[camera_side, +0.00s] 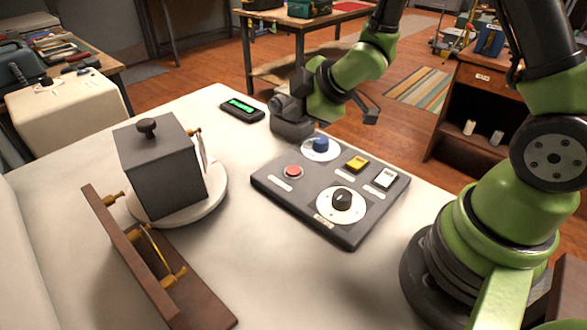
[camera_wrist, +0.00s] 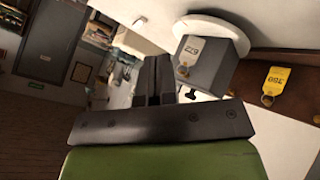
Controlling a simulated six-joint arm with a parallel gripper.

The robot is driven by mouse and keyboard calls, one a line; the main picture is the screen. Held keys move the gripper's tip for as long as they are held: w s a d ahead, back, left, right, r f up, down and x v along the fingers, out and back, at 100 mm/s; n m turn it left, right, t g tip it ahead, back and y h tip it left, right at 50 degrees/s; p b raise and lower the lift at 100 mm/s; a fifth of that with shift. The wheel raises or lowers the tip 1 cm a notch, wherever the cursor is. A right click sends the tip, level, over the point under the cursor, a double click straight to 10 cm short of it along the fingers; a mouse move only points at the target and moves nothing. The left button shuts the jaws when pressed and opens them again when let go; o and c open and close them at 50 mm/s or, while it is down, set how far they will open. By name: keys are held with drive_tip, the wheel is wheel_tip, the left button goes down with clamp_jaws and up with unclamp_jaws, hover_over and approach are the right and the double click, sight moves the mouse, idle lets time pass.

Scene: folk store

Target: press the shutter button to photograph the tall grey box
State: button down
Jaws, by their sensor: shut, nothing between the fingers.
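The grey box (camera_side: 158,165) with a dark knob on its lid stands upright on a round white turntable (camera_side: 222,192). It also shows tilted in the wrist view (camera_wrist: 221,71), with a pale numbered tag on one face.
A brown rack (camera_side: 160,275) with brass pegs stands at the front left; a yellow tag (camera_wrist: 277,83) hangs there. A small device with a green display (camera_side: 241,107) lies at the table's back edge. The white tabletop between is clear.

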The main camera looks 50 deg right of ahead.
sight(293, 172)
drive_tip(key=shift+w+a+f+n+y, duration=0.2)
drive_tip(key=shift+f+n+y, duration=0.15)
drive_tip(key=shift+f, duration=0.3)
drive_tip(key=shift+s+f, duration=0.1)
drive_tip(key=shift+f, duration=4.3)
drive_tip(key=shift+f, duration=0.1)
drive_tip(key=shift+f, duration=0.3)
drive_tip(key=shift+f, duration=0.45)
drive_tip(key=shift+r, duration=0.85)
